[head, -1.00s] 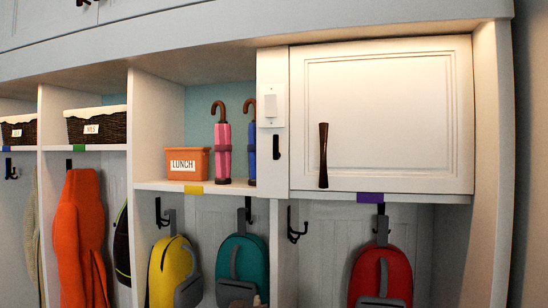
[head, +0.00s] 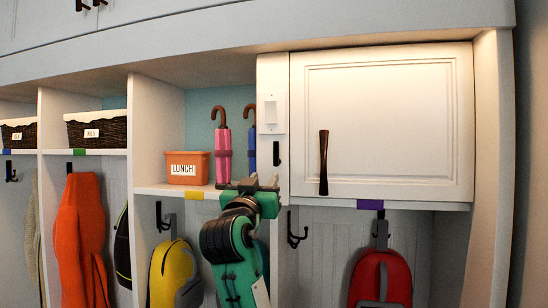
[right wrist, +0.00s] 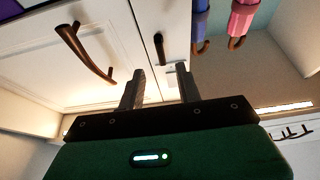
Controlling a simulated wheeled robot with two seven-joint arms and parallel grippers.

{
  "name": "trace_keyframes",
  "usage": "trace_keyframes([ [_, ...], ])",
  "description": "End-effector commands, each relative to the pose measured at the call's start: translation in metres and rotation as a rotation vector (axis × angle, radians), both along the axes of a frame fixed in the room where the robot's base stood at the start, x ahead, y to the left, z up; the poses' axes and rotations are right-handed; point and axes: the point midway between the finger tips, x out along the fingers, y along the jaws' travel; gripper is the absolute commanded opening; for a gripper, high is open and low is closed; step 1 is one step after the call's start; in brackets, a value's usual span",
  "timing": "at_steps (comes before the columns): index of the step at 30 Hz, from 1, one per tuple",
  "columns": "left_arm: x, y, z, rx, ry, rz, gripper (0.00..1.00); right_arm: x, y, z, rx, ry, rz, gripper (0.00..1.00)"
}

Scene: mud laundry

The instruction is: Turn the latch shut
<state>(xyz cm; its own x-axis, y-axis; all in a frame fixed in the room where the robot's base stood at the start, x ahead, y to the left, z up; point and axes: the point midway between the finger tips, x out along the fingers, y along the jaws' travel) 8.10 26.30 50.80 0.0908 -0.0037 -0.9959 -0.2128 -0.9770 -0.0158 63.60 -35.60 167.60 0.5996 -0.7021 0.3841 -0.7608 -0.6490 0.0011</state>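The latch (head: 277,153) is a small dark upright bar on the white post left of the closed cabinet door (head: 400,120), below a light switch plate (head: 270,113). It also shows in the right wrist view (right wrist: 160,47). The door has a long dark brown handle (head: 323,162), seen too in the right wrist view (right wrist: 85,55). My right gripper (head: 250,182) is below and a little left of the latch, apart from it. In the right wrist view its two fingers (right wrist: 160,85) stand apart with nothing between them. My left gripper is not in view.
Left of the post, a shelf holds an orange lunch bin (head: 187,168), a pink umbrella (head: 223,150) and a blue umbrella (head: 251,150). Below hang a yellow backpack (head: 172,270) and a red backpack (head: 381,278). Space before the door is clear.

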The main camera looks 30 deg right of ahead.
Motion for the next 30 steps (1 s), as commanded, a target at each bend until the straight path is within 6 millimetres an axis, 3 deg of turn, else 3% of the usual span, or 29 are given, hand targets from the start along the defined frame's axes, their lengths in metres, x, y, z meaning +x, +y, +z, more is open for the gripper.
trace_keyframes([
  [1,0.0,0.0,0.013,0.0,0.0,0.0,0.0,0.006,-0.009,0.01,-0.001,0.004,-0.005,0.35],
  [13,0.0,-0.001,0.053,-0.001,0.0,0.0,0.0,0.047,-0.056,0.034,0.0,0.003,-0.002,0.35],
  [21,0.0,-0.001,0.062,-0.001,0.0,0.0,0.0,0.059,-0.069,0.038,0.001,0.002,0.0,0.35],
  [30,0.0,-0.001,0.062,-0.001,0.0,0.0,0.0,0.06,-0.07,0.037,0.002,0.001,0.0,0.35],
])
